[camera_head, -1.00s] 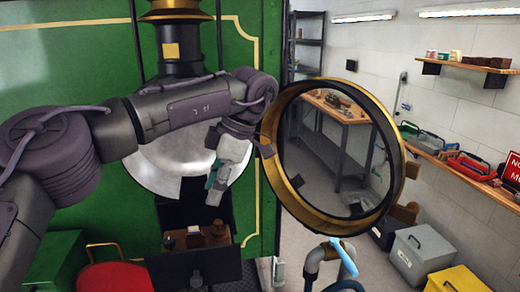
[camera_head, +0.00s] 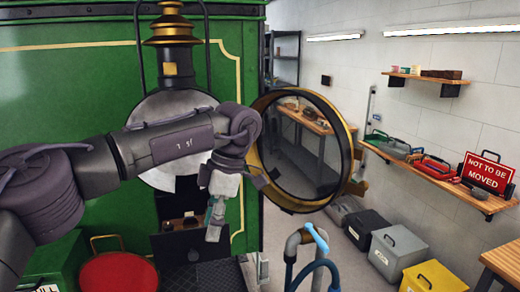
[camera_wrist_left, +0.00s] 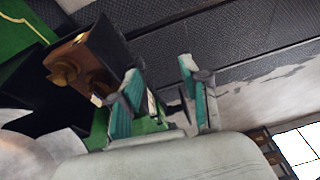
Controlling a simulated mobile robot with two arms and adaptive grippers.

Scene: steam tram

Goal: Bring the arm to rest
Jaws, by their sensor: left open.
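My left arm reaches in from the left in the head view, in front of the green tram. Its gripper (camera_head: 215,218) hangs downward, open and empty, just left of the round brass-rimmed door (camera_head: 347,135). The left wrist view shows its two teal-padded fingers (camera_wrist_left: 165,105) apart with nothing between them. A dark box-like part with brass fittings (camera_wrist_left: 88,62) lies beyond the fingers in that view. My right gripper does not show.
The brass-rimmed door stands swung open close to the gripper's right. A pipe with a light-blue handle (camera_head: 316,238) rises below it. A red round-topped stool (camera_head: 118,275) is at lower left. Grey (camera_head: 398,250) and yellow (camera_head: 432,278) boxes line the right wall.

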